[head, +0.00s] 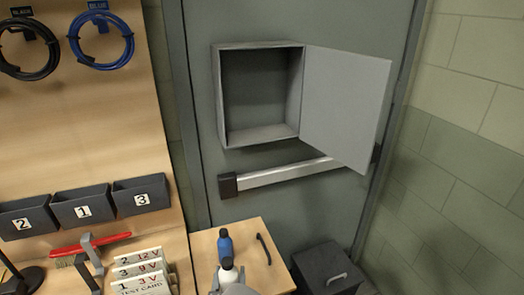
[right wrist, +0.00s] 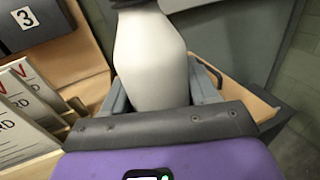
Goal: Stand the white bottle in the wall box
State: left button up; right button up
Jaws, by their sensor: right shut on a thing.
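The white bottle (head: 228,275), with a dark collar at its top, is at the bottom of the head view, over the small wooden cabinet top. It fills the middle of the right wrist view (right wrist: 150,50). My right gripper (right wrist: 160,88) is shut on the bottle's body, with one grey finger on each side. The bottle's base is hidden. The wall box (head: 222,100) is an open grey box on the grey door panel, above and beyond the bottle. Its interior is empty, and its lid (head: 345,105) is swung open to the right. My left gripper is not in view.
A metal push bar (head: 285,174) runs below the wall box. Grey bins (head: 85,205), a red-handled tool (head: 90,244) and cards (head: 140,270) are at left. A dark bin (head: 325,265) is at right.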

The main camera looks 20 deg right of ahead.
aim_at(273, 130)
jog(key=k, duration=0.3)
jog(key=z, duration=2.15)
jog(key=i, duration=1.15)
jog(key=u, duration=1.35)
